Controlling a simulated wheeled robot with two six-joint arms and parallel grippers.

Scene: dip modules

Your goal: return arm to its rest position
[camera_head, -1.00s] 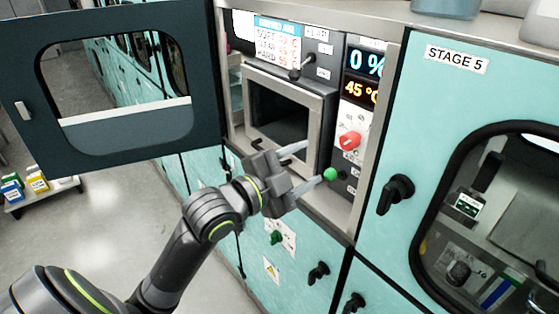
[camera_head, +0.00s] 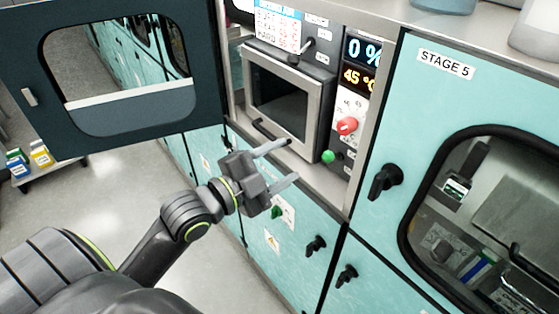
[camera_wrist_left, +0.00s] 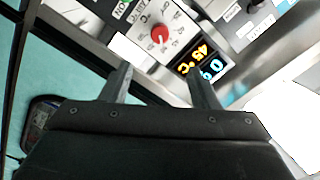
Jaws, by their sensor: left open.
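My left gripper (camera_head: 278,164) is open and empty in the head view, in front of the teal cabinet and below the small oven-like chamber (camera_head: 283,95). Its two fingers are apart and point toward the control panel. In the left wrist view the open fingers (camera_wrist_left: 161,86) show with nothing between them. The red knob (camera_wrist_left: 159,34) and the lit display (camera_wrist_left: 200,64) lie beyond them. The green button (camera_head: 328,156) is right of the gripper, apart from it. My right gripper is not in view.
A dark windowed door (camera_head: 60,122) stands open at the left. Black handles (camera_head: 384,181) stick out from the teal cabinet fronts. A low shelf with small coloured boxes (camera_head: 40,154) is at the far left. The floor (camera_head: 125,185) between is clear.

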